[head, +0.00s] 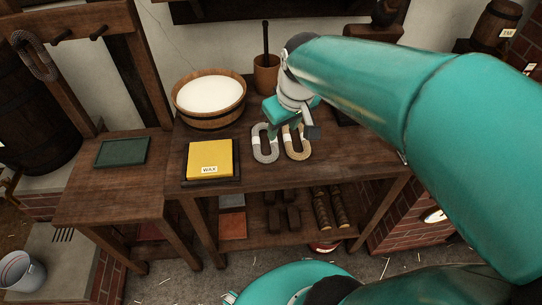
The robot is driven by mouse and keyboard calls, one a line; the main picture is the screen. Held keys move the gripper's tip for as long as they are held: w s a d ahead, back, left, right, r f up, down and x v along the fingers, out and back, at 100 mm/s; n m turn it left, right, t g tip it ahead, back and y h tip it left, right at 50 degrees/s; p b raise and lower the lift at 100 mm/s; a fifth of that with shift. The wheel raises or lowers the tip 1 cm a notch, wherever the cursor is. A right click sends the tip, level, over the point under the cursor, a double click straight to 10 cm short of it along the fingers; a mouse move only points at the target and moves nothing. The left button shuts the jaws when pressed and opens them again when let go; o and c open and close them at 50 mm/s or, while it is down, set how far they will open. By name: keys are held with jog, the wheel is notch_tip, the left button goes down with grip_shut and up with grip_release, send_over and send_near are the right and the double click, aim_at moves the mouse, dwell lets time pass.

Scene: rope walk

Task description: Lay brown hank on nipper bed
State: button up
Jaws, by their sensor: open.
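A tan-brown looped hank (306,150) lies on the dark wooden bench, just right of a pale grey hank (265,154). My gripper (291,132) is open above the far ends of these two hanks and hides part of them. I cannot tell whether its fingers touch the brown hank. A flat dark green bed with a raised rim (122,152) lies on the lower bench at the left; it looks like the nipper bed, and it is empty.
A yellow wax block (210,158) on a dark board and a wooden tub (210,119) with white contents stand left of the hanks. A wooden pot (267,76) with a handle stands behind. Another hank (35,56) hangs from the left post.

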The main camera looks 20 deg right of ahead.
jog(key=s+a+r+m+t, duration=0.1)
jog(key=s+a+r+t, duration=0.1)
jog(key=s+a, duration=0.5)
jog(key=shift+s+a+r+m, duration=0.15)
jog(key=shift+s+r+m, duration=0.3)
jog(key=shift+s, duration=0.8)
